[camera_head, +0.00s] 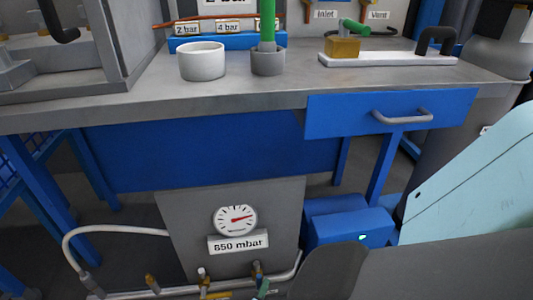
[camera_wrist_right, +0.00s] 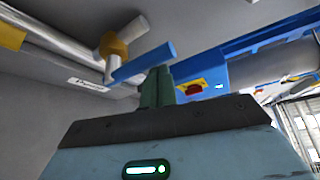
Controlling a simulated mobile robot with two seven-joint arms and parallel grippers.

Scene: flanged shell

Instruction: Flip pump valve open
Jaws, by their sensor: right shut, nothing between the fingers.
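In the right wrist view, a valve with a brass body (camera_wrist_right: 112,45) and a blue lever handle (camera_wrist_right: 143,62) sits on a white pipe. A small white label (camera_wrist_right: 89,84) lies beside it, its text too blurred to read surely. My right gripper (camera_wrist_right: 158,84) has its green fingers shut and empty, with their tips close to the blue lever; I cannot tell whether they touch. In the head view, the green fingertips (camera_head: 263,288) show at the bottom edge, in front of the low pipework, partly hidden by my arm. My left gripper is not in view.
A gauge (camera_head: 235,219) with an "850 mbar" label is on a grey panel (camera_head: 190,220) under the workbench (camera_head: 280,85). A white hose (camera_head: 110,230) and brass fittings (camera_head: 152,284) are low at left. A blue box (camera_head: 345,226) stands right of the panel.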

